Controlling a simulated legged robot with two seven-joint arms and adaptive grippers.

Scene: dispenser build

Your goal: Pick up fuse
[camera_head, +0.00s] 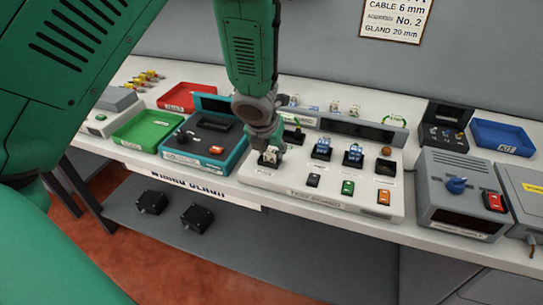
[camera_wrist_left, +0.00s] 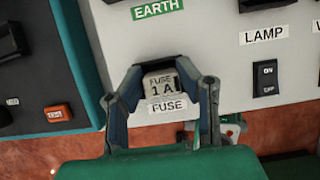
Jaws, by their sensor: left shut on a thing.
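My left gripper (camera_head: 266,148) reaches down onto the left front part of the white test board (camera_head: 338,201). In the left wrist view its two fingers (camera_wrist_left: 160,100) are closed on either side of a small pale fuse (camera_wrist_left: 161,88) marked "FUSE 1 A". The fuse is at the board's "FUSE" label, and I cannot tell whether it is seated or lifted slightly. In the head view the fuse (camera_head: 270,156) is partly hidden by the fingers. My right gripper does not show.
A teal-edged device (camera_head: 203,165) stands close to the board's left. Green (camera_head: 145,128) and red (camera_head: 195,91) trays lie farther left. Board switches (camera_head: 348,187) sit right of the gripper. A grey box with a blue knob (camera_head: 457,185) and a blue tray (camera_head: 503,137) stand at right.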

